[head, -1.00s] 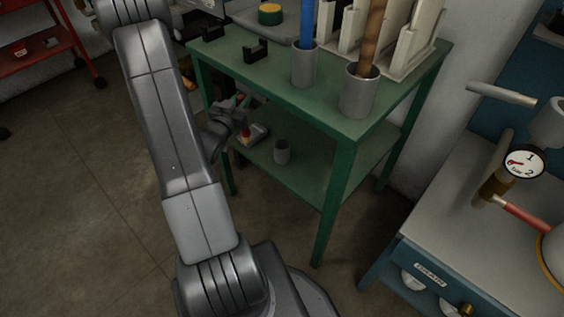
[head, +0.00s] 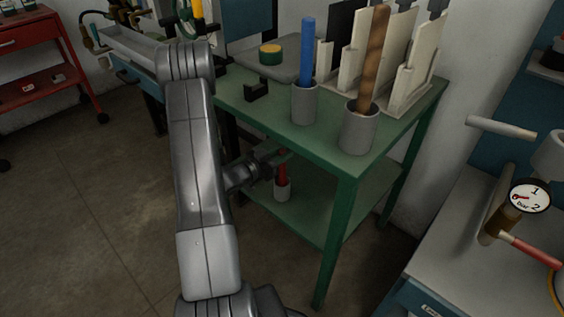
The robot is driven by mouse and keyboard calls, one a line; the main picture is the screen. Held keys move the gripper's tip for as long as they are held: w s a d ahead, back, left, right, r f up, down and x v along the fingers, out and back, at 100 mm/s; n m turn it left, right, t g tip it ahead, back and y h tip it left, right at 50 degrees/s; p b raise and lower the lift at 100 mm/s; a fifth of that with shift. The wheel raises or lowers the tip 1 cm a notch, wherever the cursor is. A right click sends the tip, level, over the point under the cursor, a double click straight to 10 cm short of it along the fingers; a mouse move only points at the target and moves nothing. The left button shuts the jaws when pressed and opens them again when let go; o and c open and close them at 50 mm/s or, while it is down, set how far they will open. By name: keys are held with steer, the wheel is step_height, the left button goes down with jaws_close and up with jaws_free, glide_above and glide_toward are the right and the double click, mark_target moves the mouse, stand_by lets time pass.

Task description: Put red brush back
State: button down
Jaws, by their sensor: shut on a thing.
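The red brush (head: 282,174) is upright at the lower shelf of the green table, held near its top by my gripper (head: 279,157). My gripper is shut on the brush, reaching in from the left under the green tabletop.
The green tabletop (head: 312,141) is close above my gripper. On it stand a grey cup with a blue rod (head: 307,52), another with a brown rod (head: 374,60), and a rack (head: 407,102). A table leg (head: 334,240) stands to the right.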

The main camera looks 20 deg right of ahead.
steer(key=shift+f, duration=1.3)
steer(key=shift+f+b, duration=0.2)
steer(key=shift+b, duration=0.15)
steer(key=c, duration=1.2)
jaws_free()
steer(key=shift+c, duration=0.2)
steer(key=shift+r, duration=0.2)
steer(key=shift+a+p, duration=0.25)
steer(key=shift+p, duration=0.05)
steer(key=v, duration=1.1)
steer(key=shift+a+p, duration=0.25)
steer(key=shift+p, duration=0.05)
steer(key=shift+s, duration=0.1)
